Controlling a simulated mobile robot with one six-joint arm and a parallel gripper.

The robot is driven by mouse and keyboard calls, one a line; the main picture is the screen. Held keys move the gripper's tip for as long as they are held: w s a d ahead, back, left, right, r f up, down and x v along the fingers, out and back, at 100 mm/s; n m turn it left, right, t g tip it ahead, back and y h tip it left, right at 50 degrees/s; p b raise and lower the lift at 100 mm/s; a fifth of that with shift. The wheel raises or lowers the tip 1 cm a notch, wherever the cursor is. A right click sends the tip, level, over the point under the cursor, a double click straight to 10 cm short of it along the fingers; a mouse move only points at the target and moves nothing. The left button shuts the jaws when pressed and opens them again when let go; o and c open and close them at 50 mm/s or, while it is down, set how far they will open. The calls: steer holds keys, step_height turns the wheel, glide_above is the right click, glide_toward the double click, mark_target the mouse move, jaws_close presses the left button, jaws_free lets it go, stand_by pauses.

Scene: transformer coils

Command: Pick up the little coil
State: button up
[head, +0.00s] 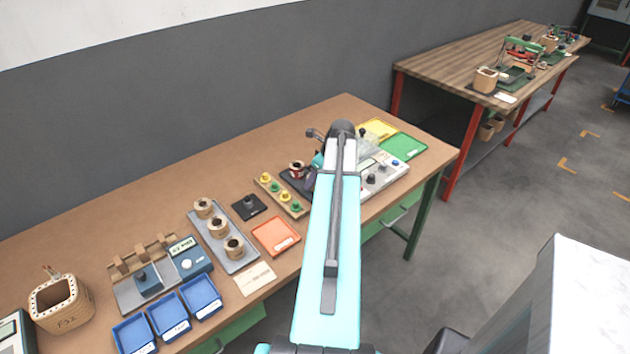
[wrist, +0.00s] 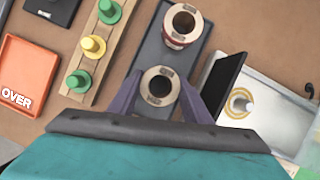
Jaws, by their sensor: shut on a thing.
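A small coil with a pale round face and dark hole (wrist: 150,98) shows in the wrist view between the two purple fingers of my gripper (wrist: 159,86). The gripper is shut on it. The coil is over the lower part of a dark grey tray (wrist: 150,48); I cannot tell whether it touches the tray. A larger coil with a red winding (wrist: 180,39) stands on the same tray beyond it. In the head view this red coil (head: 296,165) shows left of my gripper, while my arm hides the held coil.
A strip with yellow and green knobs (head: 281,194) and an orange tray (head: 276,237) lie left of the coil tray. A white device with knobs (head: 386,182) stands close on the right. Several wooden coils stand on a grey tray (head: 240,257) farther left.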

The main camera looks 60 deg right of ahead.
step_height(320, 180, up, 10)
steer(key=b, duration=0.2)
stand_by(0.6)
steer(key=shift+f, duration=0.1)
stand_by(0.4)
steer(key=w+a+n+g+y, duration=0.1)
steer(key=w+a+n+y, duration=0.1)
steer(key=w+a+n, duration=0.75)
steer(key=w+a+n+g+y, duration=0.2)
steer(key=w+a+n, duration=0.2)
steer(key=w+a, duration=1.05)
steer(key=w+a+n+g, duration=0.1)
steer(key=a+n, duration=0.5)
steer(key=a, duration=1.1)
steer(key=a+r+n+g, duration=0.1)
steer(key=a+n+g, duration=0.2)
steer(key=a, duration=1.4)
steer(key=n, duration=0.3)
steer(key=shift+w+a+n, duration=0.3)
steer(key=shift+w+n, duration=0.05)
steer(key=shift+w, duration=0.05)
